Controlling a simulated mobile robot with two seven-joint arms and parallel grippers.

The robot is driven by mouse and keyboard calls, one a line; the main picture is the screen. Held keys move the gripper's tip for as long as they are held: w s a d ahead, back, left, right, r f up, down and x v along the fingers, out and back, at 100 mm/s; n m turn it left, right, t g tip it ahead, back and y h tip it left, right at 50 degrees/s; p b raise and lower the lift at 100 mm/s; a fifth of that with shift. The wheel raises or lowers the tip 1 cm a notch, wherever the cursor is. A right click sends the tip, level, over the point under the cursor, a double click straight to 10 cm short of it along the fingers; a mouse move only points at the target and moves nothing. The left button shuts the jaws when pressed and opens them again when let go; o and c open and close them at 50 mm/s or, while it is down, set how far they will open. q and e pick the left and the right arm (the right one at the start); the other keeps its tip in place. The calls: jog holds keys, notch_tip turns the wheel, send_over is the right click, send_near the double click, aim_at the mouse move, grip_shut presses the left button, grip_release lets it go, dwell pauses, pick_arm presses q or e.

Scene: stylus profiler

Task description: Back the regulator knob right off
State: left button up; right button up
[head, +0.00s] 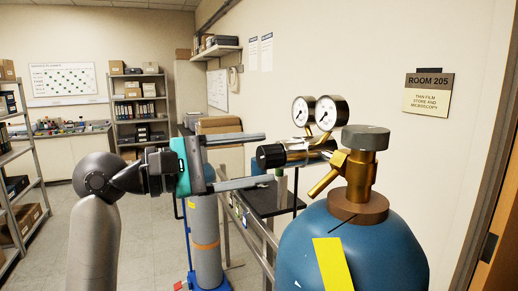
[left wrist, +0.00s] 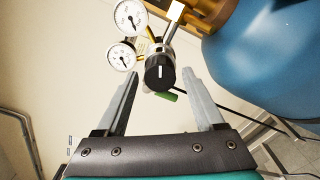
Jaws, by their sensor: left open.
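The black regulator knob (head: 270,156) is on the left end of the chrome regulator body (head: 312,152). It also shows in the left wrist view (left wrist: 160,73), with a white mark on its face. Two round gauges (head: 331,112) stand above the body. My left gripper (head: 266,158) is open, one finger above the knob and one below in the head view. In the left wrist view the knob appears between the fingertips, with gaps on both sides. I cannot tell how far the tips reach along it. My right gripper is in neither view.
The regulator joins a brass valve (head: 356,170) with a grey handwheel (head: 365,138) on a blue cylinder (head: 360,250). A grey cylinder (head: 207,245) with an orange band stands below my left gripper. A dark bench (head: 268,203) and the wall are behind.

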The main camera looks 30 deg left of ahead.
pick_arm(q)
jog(key=shift+p, duration=0.35)
dwell(0.4)
grip_shut()
dwell(0.6)
